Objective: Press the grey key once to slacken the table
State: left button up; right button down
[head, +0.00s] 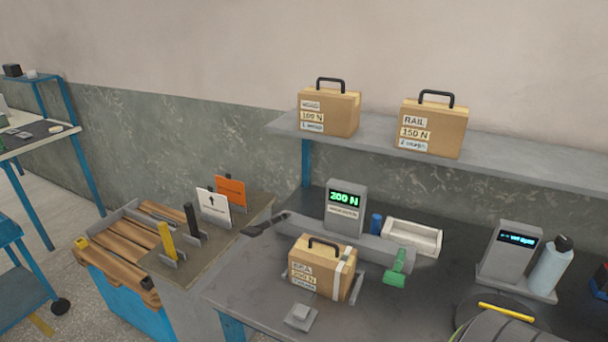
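A small grey key (300,312) sits on a flat grey plate near the front edge of the dark worktable (250,300). It stands just in front of a cardboard box (318,270) with a black handle and a white strap. A grey device with a green display (345,198) reading 200 N stands behind the box. A grey bar with a green grip (396,268) lies beside the box. Neither of my grippers shows in the head view.
Two handled boxes (328,112) (432,128) stand on the shelf. A white tray (412,237), a second display unit (510,252), a bottle (550,267) and a round dark object with a yellow strip (506,312) are to the right.

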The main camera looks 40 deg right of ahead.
aim_at(301, 313)
jog(key=z, duration=1.55)
